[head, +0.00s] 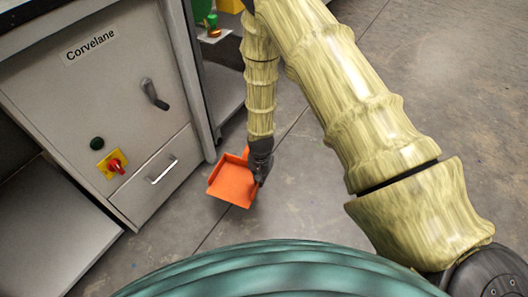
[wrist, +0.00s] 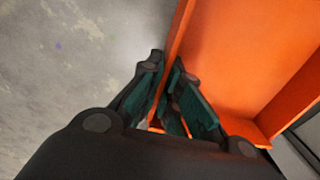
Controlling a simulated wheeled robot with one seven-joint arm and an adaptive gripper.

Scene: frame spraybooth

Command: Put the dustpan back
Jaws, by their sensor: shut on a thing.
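The orange dustpan (head: 233,184) hangs at my gripper (head: 262,161) in the head view, beside the grey cabinet and above the concrete floor as far as I can tell. In the wrist view the dustpan (wrist: 235,60) fills the right side. My gripper (wrist: 168,75) is shut on a thin orange wall of the dustpan, with one dark green finger pad on each side of it. The far part of the dustpan runs out of the wrist view.
A grey cabinet (head: 110,85) labelled Corvelane stands at the left, with a handle, a red knob (head: 115,164) and a drawer (head: 158,178). A low shelf (head: 222,92) lies behind it. The concrete floor (head: 300,200) is open to the right.

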